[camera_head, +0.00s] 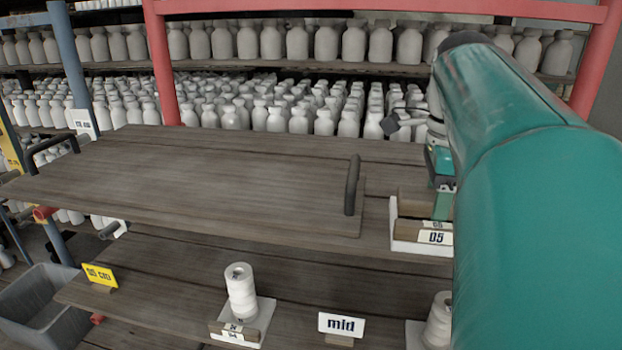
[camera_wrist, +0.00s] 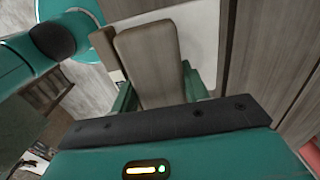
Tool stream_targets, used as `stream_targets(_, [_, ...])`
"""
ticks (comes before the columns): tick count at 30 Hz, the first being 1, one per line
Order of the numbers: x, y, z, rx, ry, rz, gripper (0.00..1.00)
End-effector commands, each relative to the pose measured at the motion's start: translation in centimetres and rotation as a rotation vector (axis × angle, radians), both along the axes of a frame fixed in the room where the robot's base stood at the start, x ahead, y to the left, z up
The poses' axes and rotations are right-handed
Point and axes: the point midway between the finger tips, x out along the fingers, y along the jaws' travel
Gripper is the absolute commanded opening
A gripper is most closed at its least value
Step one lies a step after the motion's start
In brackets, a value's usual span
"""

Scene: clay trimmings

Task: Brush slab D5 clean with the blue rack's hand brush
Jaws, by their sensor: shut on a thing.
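Slab D5 is a white slab (camera_head: 402,240) on the wooden shelf at the right in the head view, with a "D5" label (camera_head: 436,238) at its front. In the wrist view its pale surface (camera_wrist: 198,30) shows behind the held thing. My gripper (camera_head: 443,185) is above the slab, partly hidden by my green arm. In the wrist view my gripper (camera_wrist: 160,92) is shut on a brown wooden block, which looks like the hand brush (camera_wrist: 148,60). Bristles are not visible, so I cannot tell whether they touch the slab.
A board (camera_head: 200,180) with a dark upright handle (camera_head: 352,186) lies left of the slab. On the lower shelf stand a white spool (camera_head: 240,292) and a "mid" sign (camera_head: 341,324). White bottles (camera_head: 270,120) fill the back shelves. A grey bin (camera_head: 45,305) sits lower left.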

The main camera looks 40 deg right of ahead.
Motion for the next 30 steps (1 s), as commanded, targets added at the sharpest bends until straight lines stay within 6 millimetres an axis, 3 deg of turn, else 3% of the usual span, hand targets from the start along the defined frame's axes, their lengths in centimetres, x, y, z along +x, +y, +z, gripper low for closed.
stream_targets(18, [2.6, 2.3, -0.1, 0.000, -0.001, 0.001, 0.27])
stream_targets(30, [1.0, 0.9, 0.0, 0.000, 0.000, -0.004, 0.27])
